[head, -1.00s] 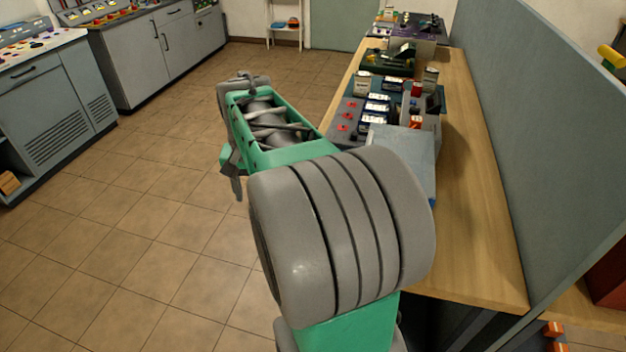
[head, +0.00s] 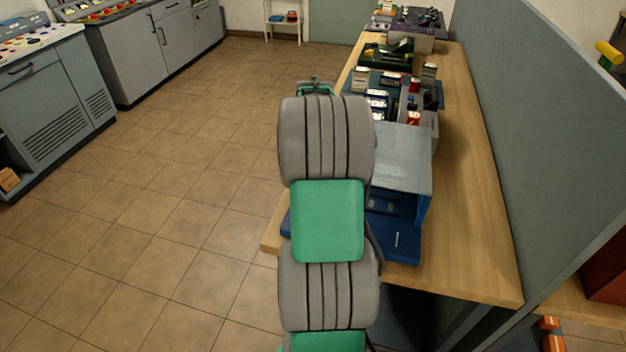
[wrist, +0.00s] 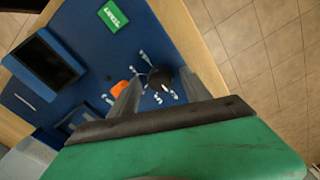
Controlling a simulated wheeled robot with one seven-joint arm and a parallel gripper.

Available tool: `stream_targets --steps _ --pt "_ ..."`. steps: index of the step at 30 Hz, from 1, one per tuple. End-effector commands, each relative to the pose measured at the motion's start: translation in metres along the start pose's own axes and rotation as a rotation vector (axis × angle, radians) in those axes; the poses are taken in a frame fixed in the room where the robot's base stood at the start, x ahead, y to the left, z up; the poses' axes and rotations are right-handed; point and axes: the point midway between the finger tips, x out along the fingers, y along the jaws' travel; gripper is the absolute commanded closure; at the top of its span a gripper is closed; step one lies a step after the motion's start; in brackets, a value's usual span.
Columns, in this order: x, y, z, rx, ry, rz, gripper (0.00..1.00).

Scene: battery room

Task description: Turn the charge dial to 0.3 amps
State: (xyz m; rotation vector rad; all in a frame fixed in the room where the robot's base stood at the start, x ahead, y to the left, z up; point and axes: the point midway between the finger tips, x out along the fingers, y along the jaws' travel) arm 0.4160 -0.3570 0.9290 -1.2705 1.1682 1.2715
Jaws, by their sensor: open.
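The charge dial (wrist: 160,78) is a small dark knob on a blue panel in the wrist view, with pale marks around it. Its setting and the mark figures are too small to read. My gripper (wrist: 160,92) is open, and its two grey fingers appear on either side of the dial; I cannot tell how far they are above it or whether they touch it. The blue charger (head: 402,243) stands on the bench in the head view. My arm hides the dial there.
An orange button (wrist: 122,88) lies close by the left finger, and a green label (wrist: 112,15) is at the panel's upper part. A dark recess (wrist: 45,65) is at left. Several devices stand farther along the wooden bench (head: 470,200), beside a grey partition (head: 515,120). The tiled floor (head: 180,200) is clear.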

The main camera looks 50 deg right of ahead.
Motion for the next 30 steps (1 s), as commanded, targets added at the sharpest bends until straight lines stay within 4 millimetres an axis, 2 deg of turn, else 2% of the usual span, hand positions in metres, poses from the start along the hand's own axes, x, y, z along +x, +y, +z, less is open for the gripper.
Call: stream_targets --steps 3,23,30 --pt "-0.0002 -0.0001 0.0001 -0.001 0.000 0.000 0.45" --pt "-0.0006 -0.0001 0.0002 -0.001 0.000 0.000 0.99" --pt "-0.0007 -0.0001 0.0002 0.003 0.000 0.000 1.00"
